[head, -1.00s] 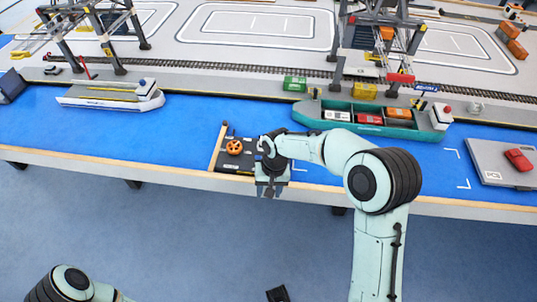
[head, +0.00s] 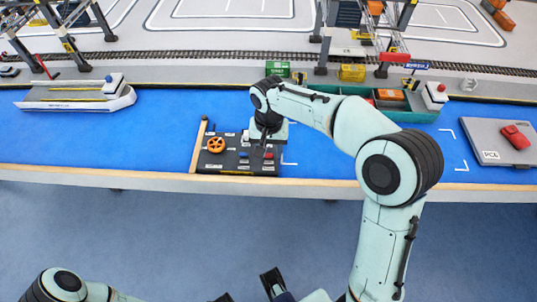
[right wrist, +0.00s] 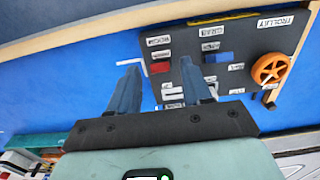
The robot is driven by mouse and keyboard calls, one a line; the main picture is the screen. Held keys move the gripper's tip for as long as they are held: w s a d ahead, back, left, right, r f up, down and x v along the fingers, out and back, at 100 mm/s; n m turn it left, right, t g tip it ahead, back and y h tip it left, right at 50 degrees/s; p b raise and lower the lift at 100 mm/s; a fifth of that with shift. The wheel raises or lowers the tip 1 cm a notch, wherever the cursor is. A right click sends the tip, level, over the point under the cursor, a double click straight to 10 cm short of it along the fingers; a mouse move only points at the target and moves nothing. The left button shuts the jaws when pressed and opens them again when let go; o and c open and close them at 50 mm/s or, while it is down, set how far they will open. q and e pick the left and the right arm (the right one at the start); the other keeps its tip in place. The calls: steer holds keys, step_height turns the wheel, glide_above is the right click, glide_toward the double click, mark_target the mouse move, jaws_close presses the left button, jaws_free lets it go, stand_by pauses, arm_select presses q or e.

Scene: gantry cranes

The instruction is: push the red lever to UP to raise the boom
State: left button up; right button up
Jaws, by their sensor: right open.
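The dark control panel (head: 227,167) lies at the front edge of the blue table. The red lever (right wrist: 160,67) shows as a small red block near one side of the panel in the right wrist view, among white labels. My right gripper (head: 263,151) is over the panel's right part, pointing down, open and empty. In the right wrist view its two fingers (right wrist: 158,68) stand apart, with the red lever between their tips in the picture. I cannot tell whether they touch it. Dark pieces of my own show at the bottom edge; the left gripper's jaws are unclear.
An orange wheel (head: 214,146) and a blue lever (right wrist: 217,57) are on the same panel. A wooden strip (head: 198,147) borders its left side.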

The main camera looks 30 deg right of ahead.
arm_select(q)
steer(key=shift+w+f, duration=0.1)
steer(key=shift+f, duration=0.05)
arm_select(e)
steer(key=shift+f, duration=1.4)
